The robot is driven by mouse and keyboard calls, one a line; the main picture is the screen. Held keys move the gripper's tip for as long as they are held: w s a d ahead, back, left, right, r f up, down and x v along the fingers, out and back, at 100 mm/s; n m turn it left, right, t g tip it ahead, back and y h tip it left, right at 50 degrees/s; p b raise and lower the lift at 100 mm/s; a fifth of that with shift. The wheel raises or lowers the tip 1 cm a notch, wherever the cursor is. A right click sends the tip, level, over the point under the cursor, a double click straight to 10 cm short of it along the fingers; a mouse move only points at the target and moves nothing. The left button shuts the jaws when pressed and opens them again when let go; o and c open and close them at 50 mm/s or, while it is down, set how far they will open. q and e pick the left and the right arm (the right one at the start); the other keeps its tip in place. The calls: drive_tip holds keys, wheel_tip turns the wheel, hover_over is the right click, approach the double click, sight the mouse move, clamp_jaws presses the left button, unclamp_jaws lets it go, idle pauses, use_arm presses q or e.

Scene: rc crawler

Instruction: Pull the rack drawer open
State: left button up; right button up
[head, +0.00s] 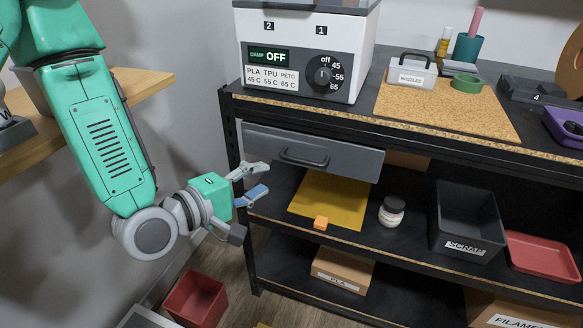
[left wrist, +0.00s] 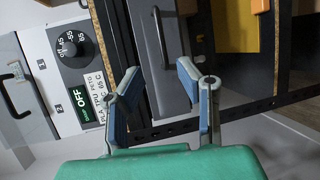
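The rack drawer (head: 335,160) is a grey front with a dark bar handle (head: 304,158), under the rack's top board. It looks closed or nearly so. In the left wrist view the drawer (left wrist: 160,75) and its handle (left wrist: 161,38) stand upright in the picture, beyond the fingers. My left gripper (head: 259,182) is open and empty, to the left of and a little below the handle, apart from it. In the left wrist view its two blue-grey fingers (left wrist: 155,98) are spread. My right gripper is not in view.
A white dryer box (head: 300,55) stands on the rack top above the drawer. The shelf below holds a yellow sheet (head: 335,205), an orange cube (head: 320,223), a jar (head: 392,210) and a black bin (head: 468,215). A rack post (head: 232,140) stands just left of the drawer.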

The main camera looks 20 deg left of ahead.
use_arm(q)
approach(301, 161)
drive_tip(key=w+d, duration=0.2)
drive_tip(key=w, duration=0.1)
drive_tip(key=x, duration=0.2)
drive_tip(key=b+x, duration=0.1)
drive_tip(key=x, duration=0.1)
drive_tip(key=a+f+b+x, duration=0.1)
drive_tip(key=x, duration=0.1)
drive_tip(key=shift+w+d+f, duration=0.15)
drive_tip(key=shift+w+d, duration=0.05)
drive_tip(key=shift+w, duration=0.25)
drive_tip(key=shift+w+d, duration=0.15)
drive_tip(key=shift+d, duration=0.55)
drive_tip(key=shift+a, duration=0.4)
drive_tip(key=c, duration=0.7)
drive_tip(key=shift+a, duration=0.25)
clamp_jaws()
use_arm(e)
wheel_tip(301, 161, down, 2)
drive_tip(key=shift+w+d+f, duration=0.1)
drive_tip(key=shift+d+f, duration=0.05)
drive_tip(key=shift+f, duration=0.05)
